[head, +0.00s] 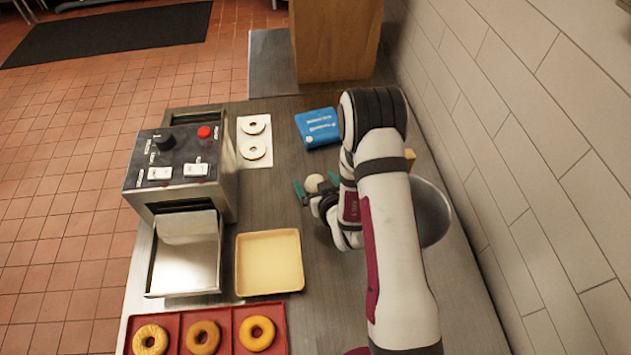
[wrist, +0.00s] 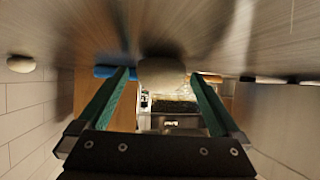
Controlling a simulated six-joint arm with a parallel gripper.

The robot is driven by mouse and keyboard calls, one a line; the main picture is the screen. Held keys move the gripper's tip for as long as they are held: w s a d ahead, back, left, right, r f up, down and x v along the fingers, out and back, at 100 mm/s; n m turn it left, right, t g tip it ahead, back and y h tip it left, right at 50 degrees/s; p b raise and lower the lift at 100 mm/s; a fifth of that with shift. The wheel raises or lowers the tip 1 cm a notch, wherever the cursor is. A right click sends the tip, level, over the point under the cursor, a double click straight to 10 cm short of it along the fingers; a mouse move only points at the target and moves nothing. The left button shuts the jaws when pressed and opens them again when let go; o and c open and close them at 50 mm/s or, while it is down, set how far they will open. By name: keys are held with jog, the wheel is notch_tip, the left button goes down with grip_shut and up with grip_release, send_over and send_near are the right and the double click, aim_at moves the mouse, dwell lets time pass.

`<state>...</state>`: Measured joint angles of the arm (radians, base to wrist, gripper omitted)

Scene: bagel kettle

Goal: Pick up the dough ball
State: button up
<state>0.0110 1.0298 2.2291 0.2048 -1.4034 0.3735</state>
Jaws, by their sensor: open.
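The dough ball (head: 314,183) is pale and round and rests on the counter, left of my arm in the head view. My gripper (head: 317,187) is open, with its green fingers on either side of the ball. In the wrist view the dough ball (wrist: 162,73) shows between the fingertips of my gripper (wrist: 158,77). I cannot tell whether either finger touches it. A second pale rounded thing (wrist: 21,63) lies at the left edge of the wrist view. My arm hides part of the counter in the head view.
A blue package (head: 318,127) lies behind the ball. A grey round vessel (head: 434,212) stands right of my arm, by the tiled wall. An empty yellowish tray (head: 268,262), a metal machine (head: 183,165) and a red tray of bagels (head: 225,342) are to the left and front.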

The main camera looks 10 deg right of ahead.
jog(key=shift+w, duration=0.1)
jog(key=c, duration=1.4)
